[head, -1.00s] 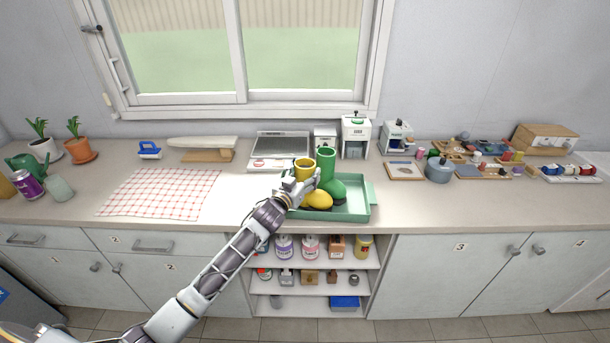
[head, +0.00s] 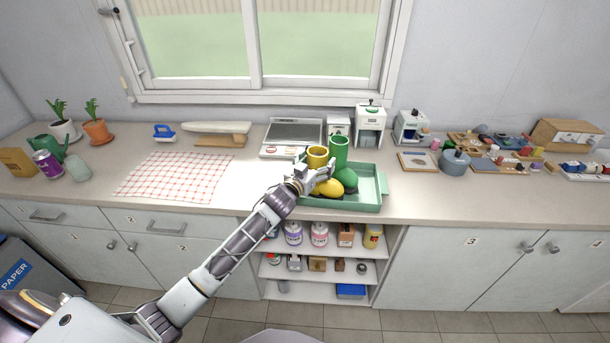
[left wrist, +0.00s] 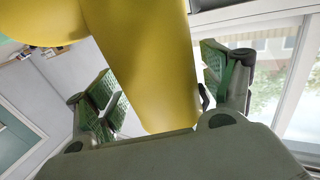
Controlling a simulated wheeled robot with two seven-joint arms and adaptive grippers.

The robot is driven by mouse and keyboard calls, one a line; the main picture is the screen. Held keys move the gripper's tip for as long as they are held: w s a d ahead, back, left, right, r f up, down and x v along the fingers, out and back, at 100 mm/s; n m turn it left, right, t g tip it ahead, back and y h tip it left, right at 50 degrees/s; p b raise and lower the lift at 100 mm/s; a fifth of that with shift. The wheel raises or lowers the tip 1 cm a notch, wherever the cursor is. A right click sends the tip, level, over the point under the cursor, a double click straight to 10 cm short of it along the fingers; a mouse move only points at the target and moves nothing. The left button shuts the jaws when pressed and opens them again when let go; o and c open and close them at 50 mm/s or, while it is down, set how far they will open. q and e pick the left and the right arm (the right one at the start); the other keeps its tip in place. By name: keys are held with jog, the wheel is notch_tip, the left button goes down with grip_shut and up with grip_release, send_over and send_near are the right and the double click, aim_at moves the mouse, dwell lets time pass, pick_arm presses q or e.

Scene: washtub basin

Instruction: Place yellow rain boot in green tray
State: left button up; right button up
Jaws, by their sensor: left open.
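The yellow rain boot (head: 317,155) stands upright in the green tray (head: 370,202), its toe toward the front right. A green boot (head: 339,152) stands in the tray just right of it. My left gripper (head: 322,178) is at the left side of the yellow boot's shaft, over the tray's left part, and hides some of the boot. In the left wrist view the yellow boot (left wrist: 150,60) lies between the spread fingers of my left gripper (left wrist: 165,95); whether a finger touches it I cannot tell. My right gripper is not in view.
A silver scale-like device (head: 294,137) and white boxes stand behind the tray. A red-checked cloth (head: 178,178) lies to the left. A blue-grey pot (head: 455,162) and several small items are on the right. Bare counter lies between cloth and tray.

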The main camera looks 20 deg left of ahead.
pick_arm(q)
jog(key=shift+s+a+f, duration=0.1)
jog(key=shift+s+a, duration=0.1)
jog(key=shift+s, duration=0.75)
jog(key=shift+s+a+f, duration=0.1)
jog(key=shift+s+a, duration=0.05)
jog(key=shift+s, duration=0.75)
jog(key=shift+s+a+r, duration=0.1)
jog(key=shift+s+a, duration=0.1)
jog(key=shift+s, duration=0.8)
jog(key=b, duration=0.1)
send_near(313, 167)
jog(key=shift+w+r, duration=0.1)
jog(key=shift+w, duration=0.45)
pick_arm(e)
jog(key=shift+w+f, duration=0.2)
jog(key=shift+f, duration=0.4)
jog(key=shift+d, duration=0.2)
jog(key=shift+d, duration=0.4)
